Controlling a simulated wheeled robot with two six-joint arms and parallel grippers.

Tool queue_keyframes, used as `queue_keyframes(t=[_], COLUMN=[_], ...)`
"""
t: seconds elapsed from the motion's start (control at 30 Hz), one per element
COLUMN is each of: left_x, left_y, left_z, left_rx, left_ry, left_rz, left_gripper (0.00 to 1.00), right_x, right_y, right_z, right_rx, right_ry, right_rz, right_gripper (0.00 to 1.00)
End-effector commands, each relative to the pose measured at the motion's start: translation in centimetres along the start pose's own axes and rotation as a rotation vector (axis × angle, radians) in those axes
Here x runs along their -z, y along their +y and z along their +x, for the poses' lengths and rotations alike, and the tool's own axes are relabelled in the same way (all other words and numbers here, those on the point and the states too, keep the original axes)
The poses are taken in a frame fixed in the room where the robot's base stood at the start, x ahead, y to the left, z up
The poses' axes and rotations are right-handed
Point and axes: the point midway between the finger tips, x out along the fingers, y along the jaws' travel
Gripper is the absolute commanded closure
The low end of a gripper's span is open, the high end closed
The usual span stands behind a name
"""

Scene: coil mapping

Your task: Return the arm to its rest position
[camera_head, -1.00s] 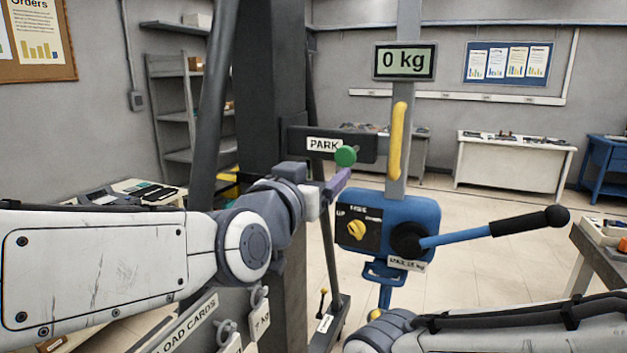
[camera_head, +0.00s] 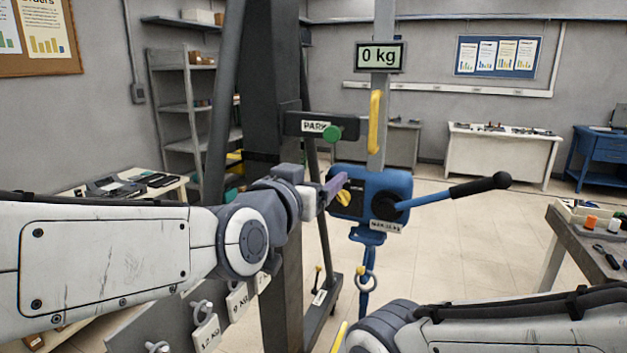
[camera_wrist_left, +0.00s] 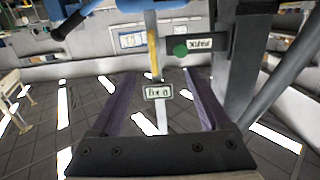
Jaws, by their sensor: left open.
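My left arm comes in from the left. Its gripper (camera_head: 338,187) has purple fingers that stand open in front of the blue lever hoist unit (camera_head: 390,188). In the head view the fingers overlap the left edge of its dark panel, beside the yellow knob (camera_head: 344,198). The left wrist view shows both fingers (camera_wrist_left: 160,100) spread apart with nothing held between them. My right arm lies across the lower right; its gripper is out of frame.
A display reading 0 kg (camera_head: 380,56) hangs above the hoist unit. A bracket marked PARK with a green knob (camera_head: 332,134) juts from the dark post (camera_head: 275,80). Load cards (camera_head: 207,334) hang lower left. A bench (camera_head: 590,240) stands at right. Open floor lies between.

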Motion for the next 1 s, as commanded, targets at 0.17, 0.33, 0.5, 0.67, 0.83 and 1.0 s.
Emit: queue_keyframes(t=[0.17, 0.33, 0.5, 0.67, 0.83, 1.0], left_x=[-3.2, -7.3, -13.2, -20.4, -26.5, -30.5], left_y=[-1.7, -3.3, -5.6, -8.5, -10.6, -11.8], left_z=[0.2, 0.2, -0.6, -3.1, -6.9, -10.5], left_rx=[0.027, 0.051, 0.090, 0.150, 0.204, 0.251], left_ry=[-0.093, -0.215, -0.396, -0.630, -0.852, -1.020], left_rz=[0.000, -0.006, -0.026, -0.069, -0.130, -0.183], left_gripper=[0.20, 0.20, 0.20, 0.20, 0.20, 0.20], right_x=[0.0, 0.0, 0.0, 0.0, 0.0, 0.0], right_y=[0.0, 0.0, 0.0, 0.0, 0.0, 0.0], right_z=[0.0, 0.0, 0.0, 0.0, 0.0, 0.0], right_rx=[0.000, 0.000, 0.000, 0.000, 0.000, 0.000], right_ry=[0.000, 0.000, 0.000, 0.000, 0.000, 0.000], right_rz=[0.000, 0.000, 0.000, 0.000, 0.000, 0.000], right_gripper=[0.50, 0.50, 0.50, 0.50, 0.50, 0.50])
